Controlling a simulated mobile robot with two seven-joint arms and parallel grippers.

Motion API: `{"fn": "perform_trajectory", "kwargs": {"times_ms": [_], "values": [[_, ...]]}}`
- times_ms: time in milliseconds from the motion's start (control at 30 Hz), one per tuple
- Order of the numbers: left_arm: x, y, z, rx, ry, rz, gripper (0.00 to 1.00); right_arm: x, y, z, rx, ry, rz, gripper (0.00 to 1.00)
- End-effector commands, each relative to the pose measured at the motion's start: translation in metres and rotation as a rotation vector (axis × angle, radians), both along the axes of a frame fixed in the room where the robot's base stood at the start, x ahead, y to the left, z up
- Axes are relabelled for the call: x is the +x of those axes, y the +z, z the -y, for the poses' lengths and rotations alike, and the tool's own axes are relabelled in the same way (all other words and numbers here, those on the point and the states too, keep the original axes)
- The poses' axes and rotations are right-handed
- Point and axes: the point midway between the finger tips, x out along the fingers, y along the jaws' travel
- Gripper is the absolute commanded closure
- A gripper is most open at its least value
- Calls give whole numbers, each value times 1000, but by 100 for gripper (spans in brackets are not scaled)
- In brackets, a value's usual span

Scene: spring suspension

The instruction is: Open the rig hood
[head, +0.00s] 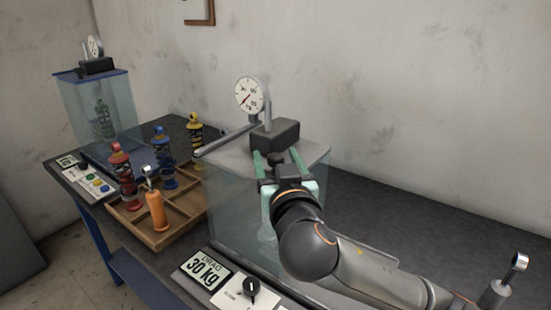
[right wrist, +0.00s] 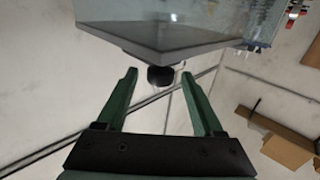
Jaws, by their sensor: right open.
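The near rig has a clear-walled hood (head: 225,205) with a grey top edge, and it looks lowered. A dark block (head: 276,134) and a round dial gauge (head: 249,95) stand above the hood. My right gripper (head: 279,157) is at the hood's front, with its green fingers open. A small dark round knob (right wrist: 161,77) shows between the open fingertips in the right wrist view, just below the hood's grey panel (right wrist: 160,35). The fingers do not visibly touch the knob. My right forearm hides part of the hood's front. My left gripper is not in view.
A wooden tray (head: 158,238) left of the rig holds colored spring shocks and an orange-handled tool (head: 155,208). A second clear-hooded rig (head: 92,110) stands at the far left. The dark bench at right is mostly clear.

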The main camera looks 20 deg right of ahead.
Motion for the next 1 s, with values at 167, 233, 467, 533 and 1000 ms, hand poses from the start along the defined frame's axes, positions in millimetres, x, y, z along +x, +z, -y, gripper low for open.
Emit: {"fn": "perform_trajectory", "kwargs": {"times_ms": [167,233,467,533,1000], "values": [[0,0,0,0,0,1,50,11,0,1,0,1,0,31],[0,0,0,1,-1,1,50,12,0,1,1,1,0,31],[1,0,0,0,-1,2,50,12,0,1,1,1,0,34],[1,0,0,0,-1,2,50,12,0,1,1,1,0,41],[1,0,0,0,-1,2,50,12,0,1,0,1,0,94]]}}
